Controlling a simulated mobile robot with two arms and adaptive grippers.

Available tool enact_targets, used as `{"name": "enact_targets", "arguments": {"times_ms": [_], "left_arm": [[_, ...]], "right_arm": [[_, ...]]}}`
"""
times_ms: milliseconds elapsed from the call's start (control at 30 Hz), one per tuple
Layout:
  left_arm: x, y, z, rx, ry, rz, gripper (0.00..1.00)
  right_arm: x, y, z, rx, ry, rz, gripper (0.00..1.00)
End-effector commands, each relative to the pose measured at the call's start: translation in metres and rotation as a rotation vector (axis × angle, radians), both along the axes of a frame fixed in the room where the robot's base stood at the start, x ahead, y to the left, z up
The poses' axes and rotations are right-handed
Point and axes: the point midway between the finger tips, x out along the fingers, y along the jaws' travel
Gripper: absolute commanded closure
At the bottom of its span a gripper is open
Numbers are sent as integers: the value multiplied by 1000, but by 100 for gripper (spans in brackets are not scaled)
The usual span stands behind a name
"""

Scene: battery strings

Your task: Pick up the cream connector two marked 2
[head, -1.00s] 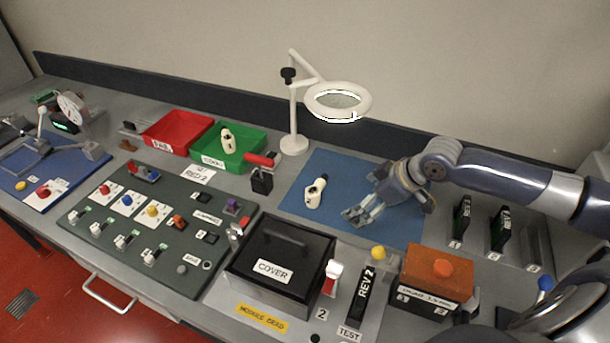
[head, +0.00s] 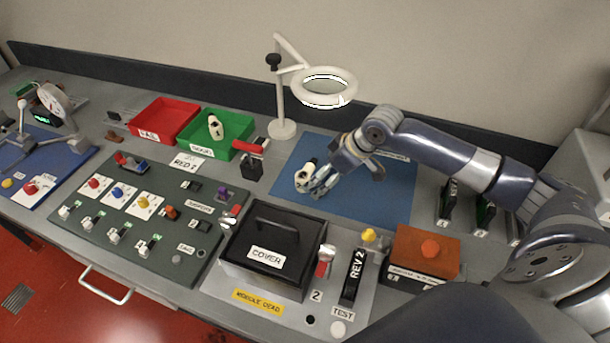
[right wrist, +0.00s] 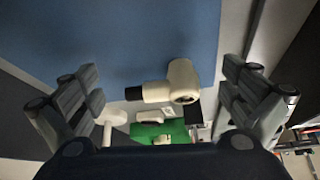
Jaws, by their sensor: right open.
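A cream connector with a black end (head: 302,176) lies on the blue mat (head: 375,200); no number is readable on it. In the right wrist view the connector (right wrist: 183,78) lies on its side between my open fingers, apart from both. My right gripper (head: 320,184) is open and empty, right beside the connector in the head view, and its fingers partly cover it. A second cream connector (head: 215,127) sits in the green tray (head: 241,129); I cannot read its mark. My left gripper is not in view.
A white ring magnifier (head: 324,87) stands behind the mat. A black box labelled COVER (head: 268,258) stands in front, with an orange-topped box (head: 425,250) to its right. A red tray (head: 163,121) is at the back left. The mat's right part is clear.

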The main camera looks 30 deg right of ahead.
Motion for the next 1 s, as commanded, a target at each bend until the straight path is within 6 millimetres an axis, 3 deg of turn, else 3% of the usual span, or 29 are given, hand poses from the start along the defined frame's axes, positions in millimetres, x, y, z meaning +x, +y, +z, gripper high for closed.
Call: {"name": "enact_targets", "arguments": {"times_ms": [333, 467, 700, 933, 1000], "left_arm": [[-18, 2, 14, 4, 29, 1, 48], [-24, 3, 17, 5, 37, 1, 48], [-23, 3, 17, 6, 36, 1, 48], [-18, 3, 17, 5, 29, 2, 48], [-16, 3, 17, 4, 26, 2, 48]], "right_arm": [[40, 24, 2, 2, 0, 1, 0], [41, 25, -9, 0, 2, 0, 0], [42, 25, -11, -2, 0, 0, 0], [42, 25, -11, 0, 0, 1, 49], [42, 25, -11, 0, 0, 1, 49]]}}
